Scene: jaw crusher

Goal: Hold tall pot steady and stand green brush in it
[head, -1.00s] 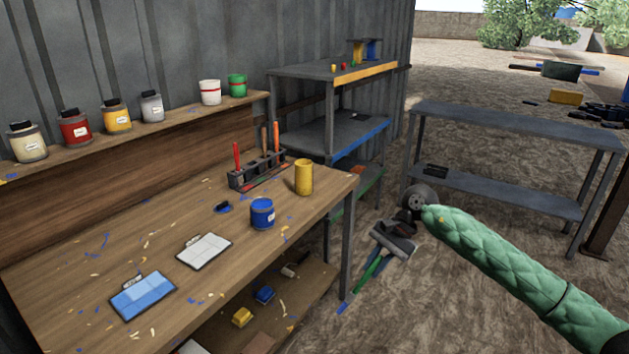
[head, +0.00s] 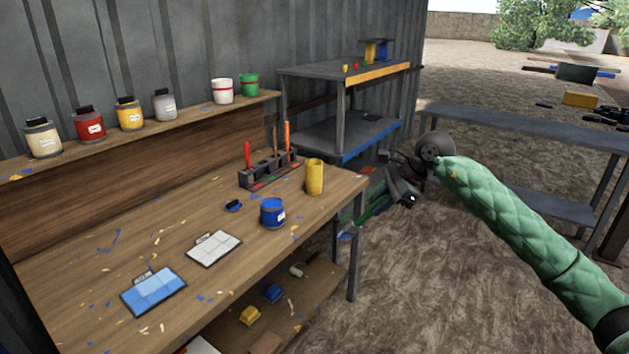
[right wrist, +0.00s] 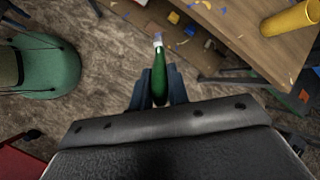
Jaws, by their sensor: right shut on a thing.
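The tall pot is a yellow cylinder (head: 314,178) standing upright near the right end of the wooden workbench. It also shows at the top right of the right wrist view (right wrist: 291,19). My right gripper (head: 392,196) is off the bench's right end, to the right of the pot and apart from it. It is shut on the green brush (right wrist: 159,79), whose green handle and pale tip point away from the gripper in the right wrist view. In the head view the brush is small and partly lost against the shelf behind. My left gripper is not in view.
A blue pot (head: 272,213) stands just in front of the yellow one. A dark tool rack (head: 268,172) with upright red and orange tools is behind it. Two clipboards (head: 154,291) lie nearer. A metal shelf (head: 345,72) stands beyond the bench's right end.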

